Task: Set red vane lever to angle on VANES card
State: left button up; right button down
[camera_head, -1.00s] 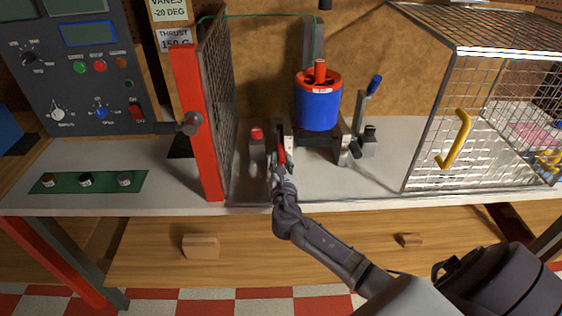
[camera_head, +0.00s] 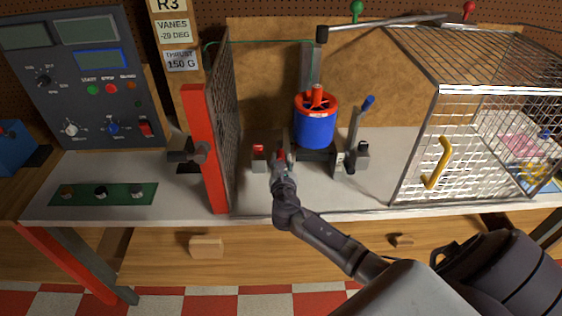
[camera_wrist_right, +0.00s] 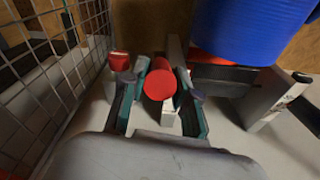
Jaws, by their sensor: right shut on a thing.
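The blue ducted rotor (camera_head: 315,128) with an orange-red top stands on a dark stand on the bench. The red vane lever (camera_head: 281,154) is at the stand's left side; its round red end (camera_wrist_right: 160,82) faces the right wrist camera. My right gripper (camera_head: 281,163) is shut on the red lever, with a finger on each side of it in the wrist view (camera_wrist_right: 162,98). The lever's pivot and any angle scale are hidden or too small to read. The VANES card (camera_head: 172,29) reads -20 DEG. My left gripper is out of view.
A red-capped post (camera_head: 258,150) is close left of the gripper. A red-framed mesh panel (camera_head: 207,150) stands further left. A blue-handled lever (camera_head: 359,125) is right of the rotor. A mesh cage (camera_head: 428,140) with a yellow handle is at the right.

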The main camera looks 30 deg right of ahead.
jog(key=shift+w+r, duration=0.15)
jog(key=shift+r, duration=0.25)
jog(key=c, duration=1.1)
grip_release()
jog(key=shift+c, duration=0.2)
jog(key=shift+o, duration=1.3)
jog(key=shift+a+f, duration=0.1)
jog(key=shift+f, duration=0.1)
jog(key=shift+s, duration=0.2)
jog(key=shift+s+a, duration=0.25)
jog(key=shift+s, duration=0.1)
jog(key=v, duration=1.1)
